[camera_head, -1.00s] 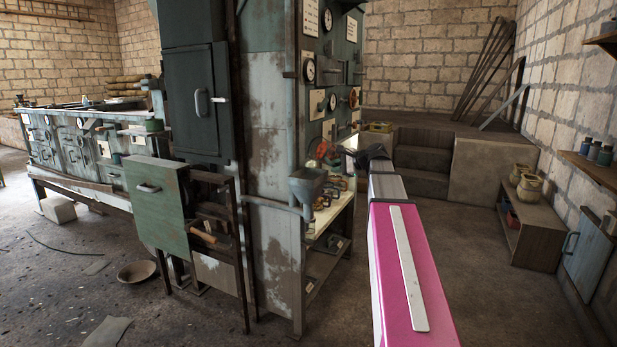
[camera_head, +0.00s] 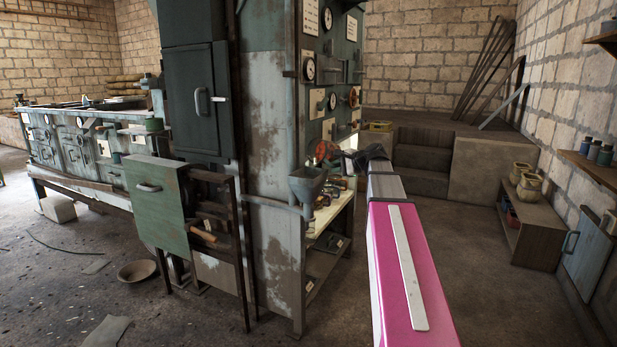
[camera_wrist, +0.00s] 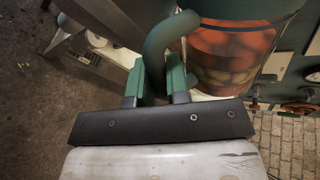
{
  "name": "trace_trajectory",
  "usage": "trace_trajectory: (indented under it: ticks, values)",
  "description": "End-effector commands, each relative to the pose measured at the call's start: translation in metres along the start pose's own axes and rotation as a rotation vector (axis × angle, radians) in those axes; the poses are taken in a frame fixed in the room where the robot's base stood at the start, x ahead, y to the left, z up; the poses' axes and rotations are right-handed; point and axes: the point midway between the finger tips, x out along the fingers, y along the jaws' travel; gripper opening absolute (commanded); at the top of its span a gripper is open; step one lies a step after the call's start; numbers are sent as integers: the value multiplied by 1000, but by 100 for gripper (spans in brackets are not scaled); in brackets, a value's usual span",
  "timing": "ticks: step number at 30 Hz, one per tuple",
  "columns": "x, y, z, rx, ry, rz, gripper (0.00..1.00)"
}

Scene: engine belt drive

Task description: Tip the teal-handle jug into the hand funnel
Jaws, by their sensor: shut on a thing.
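The teal-handle jug (camera_wrist: 235,48) is at the upper right of the wrist view. Its see-through body shows orange and brown contents and a green-teal rim. My gripper (camera_wrist: 155,88) is shut on its curved teal handle (camera_wrist: 157,45), one finger on each side. The hand funnel (camera_head: 307,184) is a grey-green cone at the machine's near corner, left of my arm's end. I cannot tell the jug's exact tilt.
A narrow bench (camera_head: 330,222) with small items stands behind the funnel, beside the tall gauge panel (camera_head: 328,75). A green cabinet door (camera_head: 158,205) stands open at left. Steps (camera_head: 422,160) rise behind.

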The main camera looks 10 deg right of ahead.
Motion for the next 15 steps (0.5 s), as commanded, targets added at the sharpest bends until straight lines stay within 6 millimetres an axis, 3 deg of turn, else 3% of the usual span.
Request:
trace_trajectory:
  ticks: [15]
  values:
    - [-1,-2,6,-63,29,-3,0]
